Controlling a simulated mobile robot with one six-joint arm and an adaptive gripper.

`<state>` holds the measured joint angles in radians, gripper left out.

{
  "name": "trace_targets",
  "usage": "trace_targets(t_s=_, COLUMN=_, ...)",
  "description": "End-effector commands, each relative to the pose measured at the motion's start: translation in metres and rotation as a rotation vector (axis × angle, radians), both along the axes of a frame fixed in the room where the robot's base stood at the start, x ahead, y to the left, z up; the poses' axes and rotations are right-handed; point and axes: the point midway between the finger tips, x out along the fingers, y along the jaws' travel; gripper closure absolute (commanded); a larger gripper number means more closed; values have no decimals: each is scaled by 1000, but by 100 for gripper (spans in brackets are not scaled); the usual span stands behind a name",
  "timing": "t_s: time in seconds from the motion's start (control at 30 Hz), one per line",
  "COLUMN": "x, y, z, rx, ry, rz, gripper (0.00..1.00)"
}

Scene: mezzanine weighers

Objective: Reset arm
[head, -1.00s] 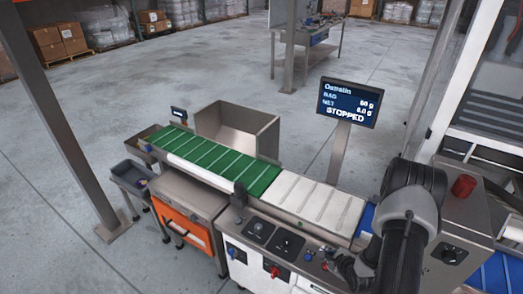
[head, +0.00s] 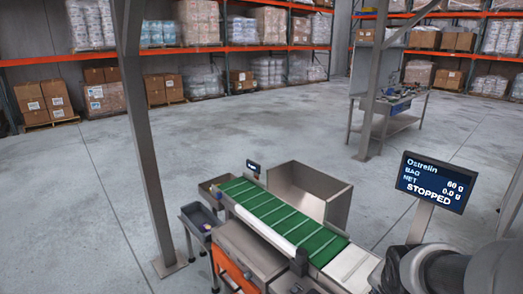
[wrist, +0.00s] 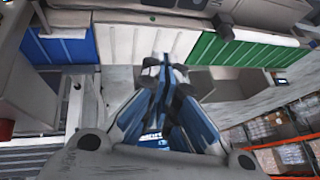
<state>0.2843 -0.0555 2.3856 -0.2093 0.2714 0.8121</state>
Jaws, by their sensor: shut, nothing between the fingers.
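My gripper (wrist: 165,68) shows in the wrist view with its fingers shut and empty. It is seen against the white belt section (wrist: 130,45), between the blue section (wrist: 60,40) and the green section (wrist: 222,48); its height above them I cannot tell. In the head view, part of my arm (head: 440,270) shows at the lower right, and the gripper is out of that view.
The green belt (head: 280,215) runs beside a steel bin (head: 335,207). A display (head: 437,182) reads STOPPED. A grey post (head: 146,150) stands at the left. A workbench (head: 400,108) and racks lie behind open floor (head: 240,125).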

Motion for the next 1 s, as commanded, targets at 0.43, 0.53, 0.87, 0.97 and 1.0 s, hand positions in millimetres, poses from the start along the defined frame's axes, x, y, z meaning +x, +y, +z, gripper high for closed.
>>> trace_targets(t_s=0.43, x=-152, y=114, z=70, rx=-194, ry=165, rz=722, gripper=100)
trace_targets(t_s=0.53, x=-170, y=123, z=71, rx=-206, ry=178, rz=806, gripper=100)
trace_targets(t_s=0.87, x=-177, y=127, z=71, rx=-213, ry=184, rz=843, gripper=100)
trace_targets(t_s=0.97, x=-177, y=127, z=71, rx=-213, ry=184, rz=843, gripper=100)
trace_targets(t_s=1.0, x=-177, y=127, z=71, rx=-213, ry=184, rz=843, gripper=100)
